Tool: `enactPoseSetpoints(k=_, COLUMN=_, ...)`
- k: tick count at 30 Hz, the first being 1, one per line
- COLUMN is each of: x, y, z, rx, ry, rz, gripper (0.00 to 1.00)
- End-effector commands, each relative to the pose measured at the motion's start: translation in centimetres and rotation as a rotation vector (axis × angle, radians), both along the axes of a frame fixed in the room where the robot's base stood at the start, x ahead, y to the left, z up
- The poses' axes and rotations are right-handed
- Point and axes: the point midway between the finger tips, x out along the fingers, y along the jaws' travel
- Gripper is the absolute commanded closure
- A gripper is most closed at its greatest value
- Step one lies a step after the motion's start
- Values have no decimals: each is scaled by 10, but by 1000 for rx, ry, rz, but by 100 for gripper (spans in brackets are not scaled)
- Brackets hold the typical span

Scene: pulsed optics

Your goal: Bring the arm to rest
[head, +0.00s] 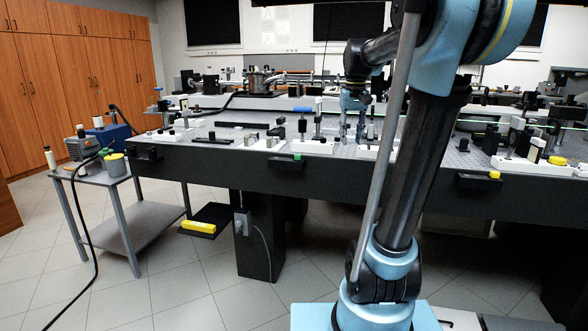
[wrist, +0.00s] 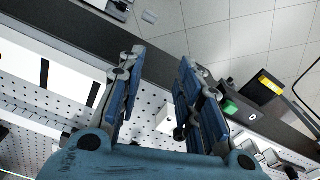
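My arm rises at the right of the head view and reaches over the long optics table (head: 215,172). My gripper (head: 358,128) is small there and hangs above the table top among optics; its fingertips are hard to make out. In the wrist view the two blue fingers of my gripper (wrist: 160,62) stand apart, with nothing held between them. Below them lie the table's dark edge and perforated top, with a small white block (wrist: 166,122) seen between the fingers.
Mounts, posts and white plates crowd the table top. A grey side table (head: 121,190) with a blue box (head: 107,134) and a yellow-lidded jar (head: 115,165) stands at the left. A yellow object (head: 199,226) lies low beside the table leg. Open tiled floor lies in front.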

Motion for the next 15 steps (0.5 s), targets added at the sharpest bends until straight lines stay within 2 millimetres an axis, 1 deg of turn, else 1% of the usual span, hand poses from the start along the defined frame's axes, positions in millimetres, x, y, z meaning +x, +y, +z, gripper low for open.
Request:
enactPoseSetpoints(k=1, x=-17, y=1, z=-10, rx=0, ry=-6, rz=0, gripper=68)
enactPoseSetpoints(k=3, x=-37, y=1, z=-22, rx=-1, ry=-16, rz=0, gripper=68)
enactPoseSetpoints(k=8, x=-81, y=2, z=-55, rx=0, ry=-38, rz=0, gripper=68)
enactPoseSetpoints(k=9, x=-92, y=2, z=-64, rx=0, ry=-44, rz=0, gripper=68)
enactPoseSetpoints(k=14, x=-134, y=2, z=-102, rx=0, ry=-66, rz=-1, gripper=68)
enactPoseSetpoints(k=15, x=-144, y=2, z=-113, rx=0, ry=-72, rz=-1, gripper=68)
